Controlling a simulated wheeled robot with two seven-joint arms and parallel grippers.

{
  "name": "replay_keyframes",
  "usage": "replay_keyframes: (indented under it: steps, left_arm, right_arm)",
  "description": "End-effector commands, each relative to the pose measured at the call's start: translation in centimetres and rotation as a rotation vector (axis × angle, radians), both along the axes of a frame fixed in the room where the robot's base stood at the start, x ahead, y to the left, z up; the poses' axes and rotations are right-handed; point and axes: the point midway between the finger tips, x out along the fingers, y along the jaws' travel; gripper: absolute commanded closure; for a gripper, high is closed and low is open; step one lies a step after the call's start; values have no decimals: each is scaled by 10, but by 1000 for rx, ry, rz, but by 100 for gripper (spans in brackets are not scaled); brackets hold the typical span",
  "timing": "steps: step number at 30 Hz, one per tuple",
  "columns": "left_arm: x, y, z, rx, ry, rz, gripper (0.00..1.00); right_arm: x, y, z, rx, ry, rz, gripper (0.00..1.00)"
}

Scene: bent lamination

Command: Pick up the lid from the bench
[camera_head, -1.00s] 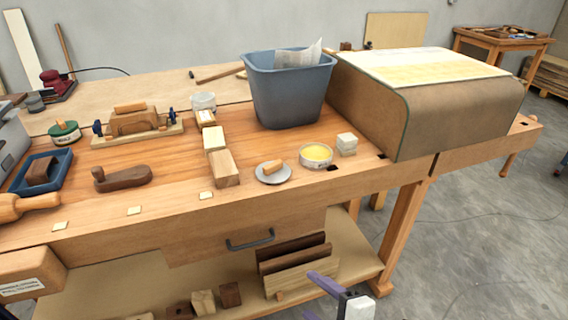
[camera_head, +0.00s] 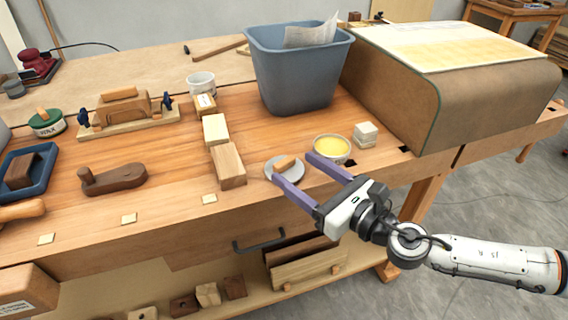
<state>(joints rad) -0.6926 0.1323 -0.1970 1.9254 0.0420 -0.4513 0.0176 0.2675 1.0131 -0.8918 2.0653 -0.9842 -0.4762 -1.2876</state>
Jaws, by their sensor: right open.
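The lid (camera_head: 272,167) is a small grey disc with a wooden knob (camera_head: 285,163), lying on the bench (camera_head: 120,207) near its front edge. My right gripper (camera_head: 293,168) is open and empty, its two purple fingers pointing at the lid from the front right. One fingertip overlaps the lid's near edge in the picture; the other is at its right, beside the tin. I cannot tell how high the fingers are above the bench. The open round tin (camera_head: 331,148) with yellow content stands just right of the lid. My left gripper is not in view.
A wooden block (camera_head: 228,166) stands left of the lid and a pale cube (camera_head: 366,134) right of the tin. A blue-grey bin (camera_head: 293,80) is behind. A large curved brown form (camera_head: 480,95) fills the right side. The front strip left of the lid is mostly clear.

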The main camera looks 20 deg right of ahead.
Motion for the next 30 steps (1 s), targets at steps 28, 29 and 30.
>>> replay_keyframes:
  steps: [28,29,30]
  left_arm:
    - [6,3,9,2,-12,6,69]
    - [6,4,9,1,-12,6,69]
    - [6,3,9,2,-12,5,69]
  right_arm:
    - [47,21,-3,1,2,0,79]
    - [47,21,-3,1,2,0,79]
    - [47,21,-3,1,2,0,79]
